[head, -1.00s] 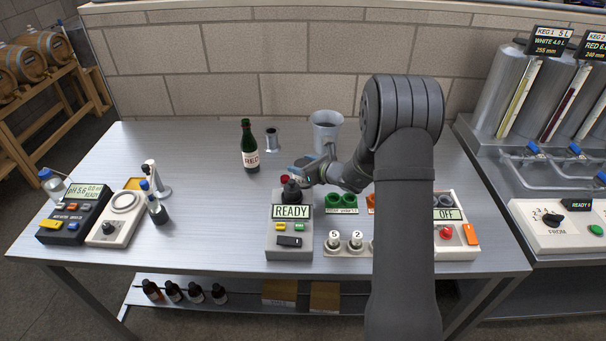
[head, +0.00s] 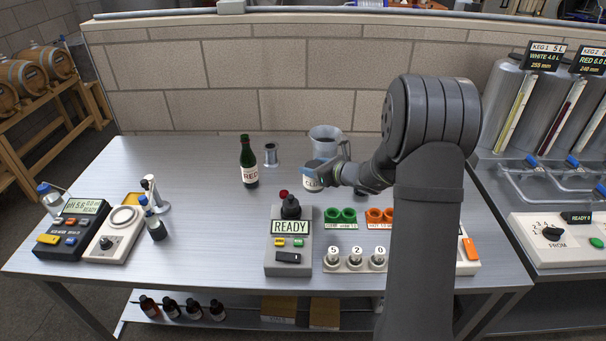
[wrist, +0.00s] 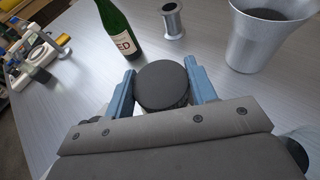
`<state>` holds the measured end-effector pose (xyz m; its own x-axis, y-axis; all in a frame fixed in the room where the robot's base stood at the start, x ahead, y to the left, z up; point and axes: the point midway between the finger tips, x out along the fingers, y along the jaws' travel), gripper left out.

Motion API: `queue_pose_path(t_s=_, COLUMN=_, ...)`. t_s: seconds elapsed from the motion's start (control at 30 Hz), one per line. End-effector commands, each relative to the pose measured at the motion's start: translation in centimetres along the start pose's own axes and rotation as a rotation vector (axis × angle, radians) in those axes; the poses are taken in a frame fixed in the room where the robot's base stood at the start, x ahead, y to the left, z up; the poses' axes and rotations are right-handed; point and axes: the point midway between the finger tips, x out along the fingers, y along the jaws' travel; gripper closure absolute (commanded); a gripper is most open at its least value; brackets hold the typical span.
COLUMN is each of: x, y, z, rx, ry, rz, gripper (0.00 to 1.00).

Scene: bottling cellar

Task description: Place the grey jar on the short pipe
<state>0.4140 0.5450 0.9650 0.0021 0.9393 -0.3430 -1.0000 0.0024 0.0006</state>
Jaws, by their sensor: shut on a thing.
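The grey jar has a dark round lid in the wrist view (wrist: 162,85), where it sits between the two blue fingers of my gripper (wrist: 162,88). In the head view the jar (head: 311,182) shows a pale, partly hidden label below the fingers. My gripper (head: 318,168) is shut on it; I cannot tell how high it is above the table. The short pipe (head: 271,155) is a small flanged metal tube standing upright, beyond and left of the jar. It also shows in the wrist view (wrist: 173,21), with its top open and nothing on it.
A green bottle with a RED label (head: 247,165) stands left of the pipe. A large metal jug (head: 325,141) stands right of the pipe, behind my gripper. The READY box (head: 289,250) with a black knob is in front. Bare table (head: 190,180) lies left of the bottle.

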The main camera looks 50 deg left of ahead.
Motion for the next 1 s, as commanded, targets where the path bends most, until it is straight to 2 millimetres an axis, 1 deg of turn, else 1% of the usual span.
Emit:
queue_pose_path(t_s=0.03, x=-1.4, y=-0.6, z=0.5, rx=-0.003, ry=-0.003, rz=-0.003, gripper=0.83)
queue_pose_path(t_s=0.2, x=-5.1, y=-2.1, z=1.4, rx=-0.002, ry=-0.003, rz=-0.003, gripper=0.83)
queue_pose_path(t_s=0.33, x=-6.9, y=-2.8, z=1.8, rx=-0.002, ry=-0.003, rz=0.000, gripper=0.83)
queue_pose_path(t_s=0.47, x=-7.7, y=-3.3, z=2.2, rx=-0.004, ry=-0.002, rz=0.004, gripper=0.83)
queue_pose_path(t_s=0.57, x=-7.2, y=-4.0, z=3.0, rx=-0.011, ry=-0.002, rz=0.020, gripper=0.83)
queue_pose_path(t_s=0.67, x=-5.7, y=-4.9, z=4.4, rx=-0.022, ry=-0.003, rz=0.050, gripper=0.83)
queue_pose_path(t_s=0.8, x=-2.9, y=-6.4, z=6.9, rx=-0.043, ry=-0.003, rz=0.105, gripper=0.83)
queue_pose_path(t_s=1.0, x=1.0, y=-8.0, z=10.3, rx=-0.073, ry=-0.002, rz=0.186, gripper=0.83)
